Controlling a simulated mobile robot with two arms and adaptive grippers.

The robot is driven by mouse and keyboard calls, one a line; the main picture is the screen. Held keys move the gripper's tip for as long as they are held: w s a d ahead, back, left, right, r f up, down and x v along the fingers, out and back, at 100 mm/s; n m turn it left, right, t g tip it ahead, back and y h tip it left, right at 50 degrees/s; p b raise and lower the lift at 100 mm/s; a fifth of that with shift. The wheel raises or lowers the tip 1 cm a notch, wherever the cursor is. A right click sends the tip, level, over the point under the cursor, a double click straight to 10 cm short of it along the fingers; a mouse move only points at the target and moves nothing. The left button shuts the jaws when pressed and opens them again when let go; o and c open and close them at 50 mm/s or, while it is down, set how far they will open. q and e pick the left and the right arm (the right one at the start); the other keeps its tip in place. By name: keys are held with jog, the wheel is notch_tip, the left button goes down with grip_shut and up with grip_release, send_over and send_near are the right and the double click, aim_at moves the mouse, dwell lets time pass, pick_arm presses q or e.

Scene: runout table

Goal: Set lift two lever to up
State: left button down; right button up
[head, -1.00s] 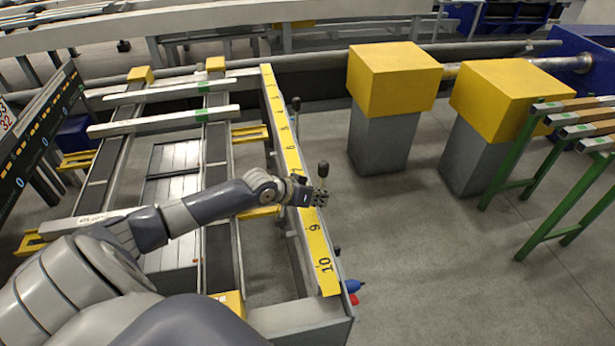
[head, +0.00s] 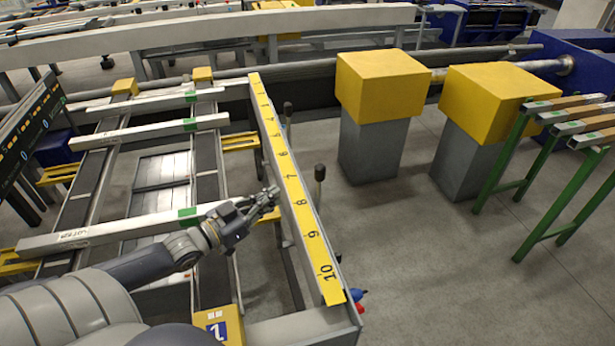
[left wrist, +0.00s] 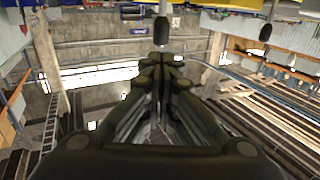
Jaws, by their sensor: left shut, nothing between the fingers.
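Two levers with black knobs stand on the far side of the yellow numbered rule. The nearer lever (head: 320,173) is beside the 7 and 8 marks, its stem roughly upright. I see no label showing which is lift two. My left gripper (head: 275,192) is shut and empty over the rule's near edge, apart from and left of the nearer lever. In the left wrist view, the shut fingers (left wrist: 162,62) point toward one black knob (left wrist: 162,30); another knob (left wrist: 266,33) is to the right.
The yellow rule (head: 311,235) runs along the table edge. White bars (head: 150,131) lie across the runout table. Yellow-topped posts (head: 383,85) stand beyond the levers, with green-legged racks (head: 560,190) at right. Blue and red buttons (head: 358,295) are near the rule's end.

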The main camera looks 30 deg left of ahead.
aim_at(317, 171)
pick_arm(q)
jog(key=x, duration=1.2)
jog(key=shift+w+d+f, duration=0.1)
jog(key=shift+w, duration=0.25)
pick_arm(e)
jog(key=shift+a+r, duration=0.1)
jog(key=shift+a, duration=0.05)
pick_arm(q)
jog(key=shift+d, duration=0.1)
pick_arm(e)
jog(key=shift+r, duration=0.15)
